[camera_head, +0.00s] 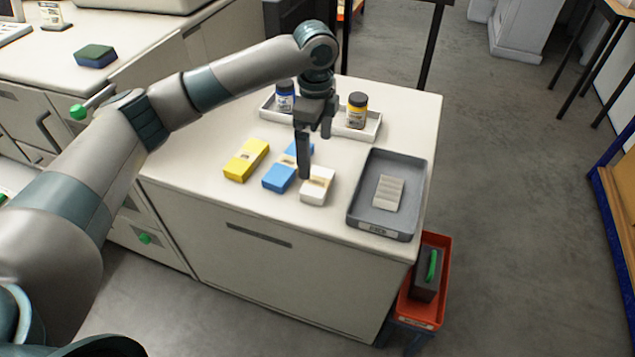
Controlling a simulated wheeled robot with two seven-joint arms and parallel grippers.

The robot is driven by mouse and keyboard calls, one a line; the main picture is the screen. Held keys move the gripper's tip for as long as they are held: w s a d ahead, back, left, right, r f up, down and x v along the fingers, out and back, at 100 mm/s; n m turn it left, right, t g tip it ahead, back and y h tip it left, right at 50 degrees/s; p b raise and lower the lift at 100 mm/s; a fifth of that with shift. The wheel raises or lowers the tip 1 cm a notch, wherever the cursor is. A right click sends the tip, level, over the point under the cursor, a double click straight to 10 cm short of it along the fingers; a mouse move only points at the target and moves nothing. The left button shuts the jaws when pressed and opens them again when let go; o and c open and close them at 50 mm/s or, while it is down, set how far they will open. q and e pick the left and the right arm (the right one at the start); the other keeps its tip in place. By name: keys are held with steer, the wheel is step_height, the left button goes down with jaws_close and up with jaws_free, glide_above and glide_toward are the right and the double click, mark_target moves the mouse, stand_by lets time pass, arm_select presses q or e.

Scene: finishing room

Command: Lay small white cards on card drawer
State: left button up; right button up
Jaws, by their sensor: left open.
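The small white cards (317,188) form a small white block with a tan band, lying on the white counter. The card drawer (366,222) is a grey, shallow, labelled tray to their right; a pale grey ribbed piece (389,193) lies in it. My left gripper (314,156) points down over the counter, open and empty. One finger's tip appears at the back left edge of the white cards and partly covers the blue block behind; I cannot tell whether it touches. My right gripper is not in view.
A yellow block (246,160) and a blue block (279,178) lie left of the white cards. Behind, a white tray (372,130) holds a blue jar (285,95) and a yellow-labelled jar (357,108). A red bin (424,311) stands below the counter's right end.

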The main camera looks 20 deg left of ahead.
arm_select(q)
glide_above(316, 181)
step_height(316, 181, down, 4)
steer(key=shift+f+p, duration=0.1)
steer(key=shift+p, duration=0.2)
steer(key=shift+f, duration=0.45)
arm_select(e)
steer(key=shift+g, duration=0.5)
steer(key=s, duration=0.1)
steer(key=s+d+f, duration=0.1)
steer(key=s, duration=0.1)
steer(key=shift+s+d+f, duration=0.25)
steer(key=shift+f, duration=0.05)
arm_select(q)
steer(key=shift+f, duration=0.1)
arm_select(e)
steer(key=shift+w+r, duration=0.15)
